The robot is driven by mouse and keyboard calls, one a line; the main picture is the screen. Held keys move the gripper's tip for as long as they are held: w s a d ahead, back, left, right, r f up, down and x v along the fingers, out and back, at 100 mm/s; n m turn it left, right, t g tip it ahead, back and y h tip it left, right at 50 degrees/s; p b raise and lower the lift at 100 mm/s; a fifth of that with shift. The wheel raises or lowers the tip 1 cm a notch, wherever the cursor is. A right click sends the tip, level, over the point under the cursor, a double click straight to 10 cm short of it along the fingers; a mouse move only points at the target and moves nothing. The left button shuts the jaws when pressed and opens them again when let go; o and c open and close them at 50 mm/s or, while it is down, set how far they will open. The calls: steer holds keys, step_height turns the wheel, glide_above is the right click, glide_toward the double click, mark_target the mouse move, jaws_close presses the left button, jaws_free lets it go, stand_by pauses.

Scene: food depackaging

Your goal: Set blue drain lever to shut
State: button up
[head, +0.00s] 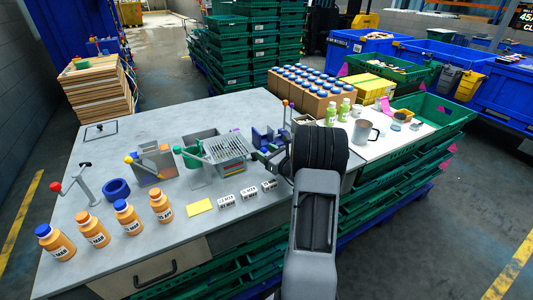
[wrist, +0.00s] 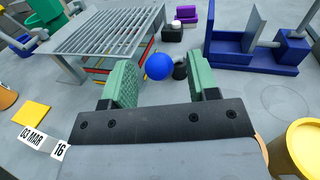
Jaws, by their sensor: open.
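A round blue knob (wrist: 159,66), which looks like the end of the blue drain lever, shows in the wrist view beside a small black post (wrist: 180,70). The lever's shaft cannot be made out. My gripper (wrist: 168,73) is open, with green-padded fingers on either side of the knob. The knob appears between the fingers, nearer the left one; I cannot tell whether it touches. In the head view my dark arm covers this area, and I cannot pick out the knob there.
A slatted metal rack (head: 227,147) stands left of my gripper. A blue fixture (wrist: 255,45) stands to its right. Orange bottles (head: 126,217) line the table's front left. A yellow card (head: 199,207) lies near date labels. A yellow cylinder (wrist: 298,148) is close at lower right.

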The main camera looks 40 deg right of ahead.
steer(key=shift+c, duration=0.4)
jaws_close()
steer(key=shift+r, duration=0.1)
